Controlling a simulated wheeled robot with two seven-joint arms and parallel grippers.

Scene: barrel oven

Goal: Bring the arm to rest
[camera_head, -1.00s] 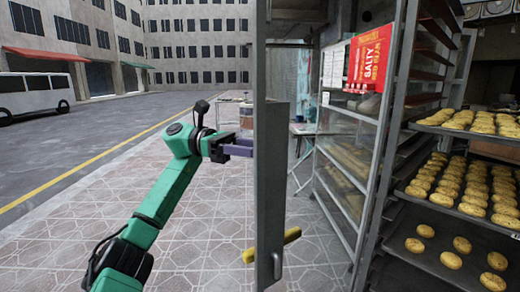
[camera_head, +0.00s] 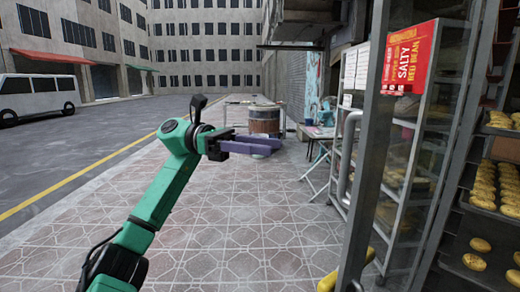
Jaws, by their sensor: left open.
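My left arm is green and comes in from the lower left in the head view. Its gripper (camera_head: 278,147) has purple fingers pointing right. It is open and empty, held over the tiled pavement and touching nothing. A grey metal upright (camera_head: 367,150), perhaps a door edge, stands to its right with a clear gap. A yellow bar (camera_head: 328,283) sits low on that upright. My right gripper is not in view.
A glass-sided rack (camera_head: 410,180) with a red sign (camera_head: 409,58) stands at the right. Trays of buns (camera_head: 484,186) are at the far right. A barrel (camera_head: 265,119) and folding table (camera_head: 320,132) stand farther back. The tiled pavement (camera_head: 240,230) is clear.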

